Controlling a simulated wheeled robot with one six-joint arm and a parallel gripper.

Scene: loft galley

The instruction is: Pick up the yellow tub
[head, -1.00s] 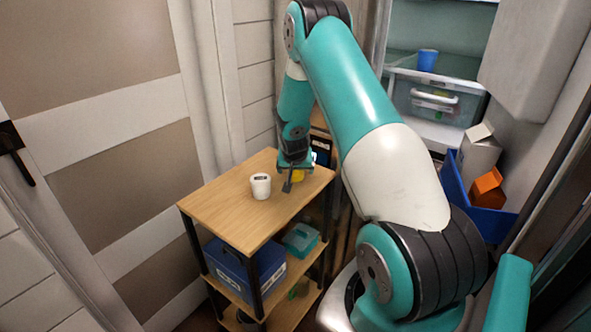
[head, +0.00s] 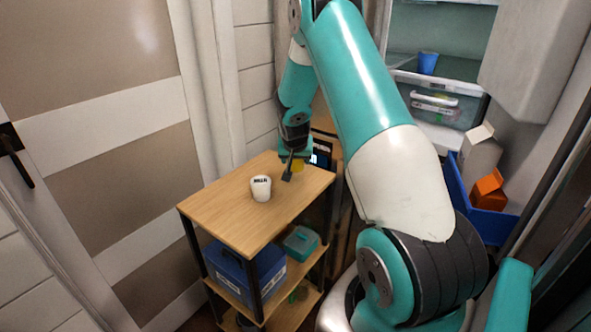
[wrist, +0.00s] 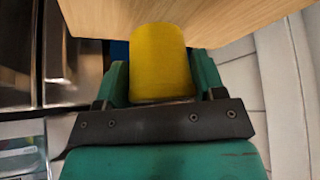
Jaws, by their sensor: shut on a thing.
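The yellow tub (wrist: 160,62) fills the middle of the wrist view, between the two fingers of my gripper (wrist: 160,85). My gripper is shut on it, with a finger on each side. In the head view only a small part of the yellow tub (head: 298,167) shows behind my gripper (head: 290,165). It is at the far right end of the wooden top of the shelf cart (head: 235,220). It seems to be held above the top, though the gap below it is hard to see.
A white cup (head: 261,188) with dark marking stands on the cart top, left of my gripper. A blue bin (head: 240,268) and a teal box (head: 301,242) sit on the shelf below. A blue crate (head: 490,222) with boxes is at the right.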

